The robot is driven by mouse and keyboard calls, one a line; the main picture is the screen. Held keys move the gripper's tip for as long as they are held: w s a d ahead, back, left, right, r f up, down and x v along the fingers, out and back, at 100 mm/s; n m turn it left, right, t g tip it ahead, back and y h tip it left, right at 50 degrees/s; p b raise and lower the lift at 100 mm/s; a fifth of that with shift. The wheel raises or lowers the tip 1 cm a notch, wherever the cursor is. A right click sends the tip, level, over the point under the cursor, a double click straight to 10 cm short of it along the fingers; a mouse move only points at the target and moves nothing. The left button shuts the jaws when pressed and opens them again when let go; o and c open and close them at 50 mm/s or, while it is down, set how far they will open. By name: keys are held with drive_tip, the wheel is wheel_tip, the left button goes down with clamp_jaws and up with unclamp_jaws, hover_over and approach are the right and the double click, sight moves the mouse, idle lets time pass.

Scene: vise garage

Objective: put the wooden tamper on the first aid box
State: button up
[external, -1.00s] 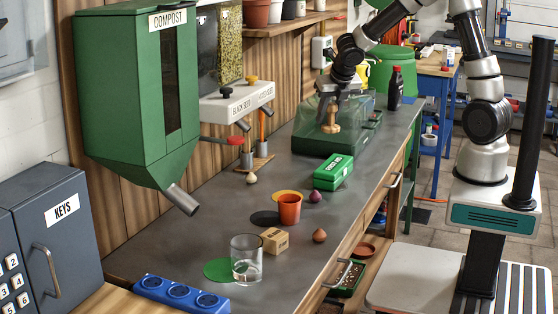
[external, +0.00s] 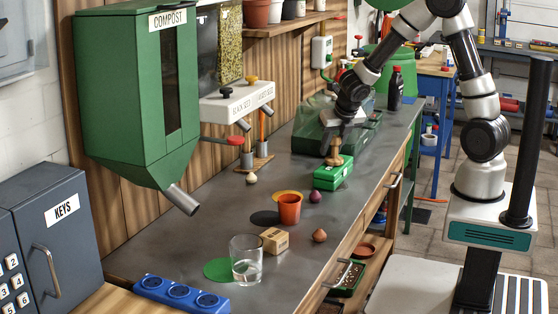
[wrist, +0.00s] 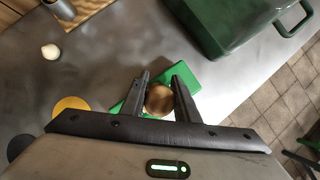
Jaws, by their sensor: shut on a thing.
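The wooden tamper (external: 334,152) is upright in my gripper (external: 337,136), which is shut on its upper part. In the wrist view the tamper's round brown top (wrist: 159,99) sits between the two dark fingers of my gripper (wrist: 160,88). The green first aid box (external: 331,178) lies on the grey bench, directly below the tamper. In the wrist view the green box (wrist: 207,73) shows behind the fingers. The tamper's base appears at the box's top, near its back edge; I cannot tell whether they touch.
The bench's right edge is close to the box.

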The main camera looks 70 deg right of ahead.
drive_tip(key=shift+f, duration=0.2)
drive_tip(key=o, duration=1.1)
drive_tip(key=shift+p+v, duration=2.6)
drive_tip(key=shift+v, duration=3.65)
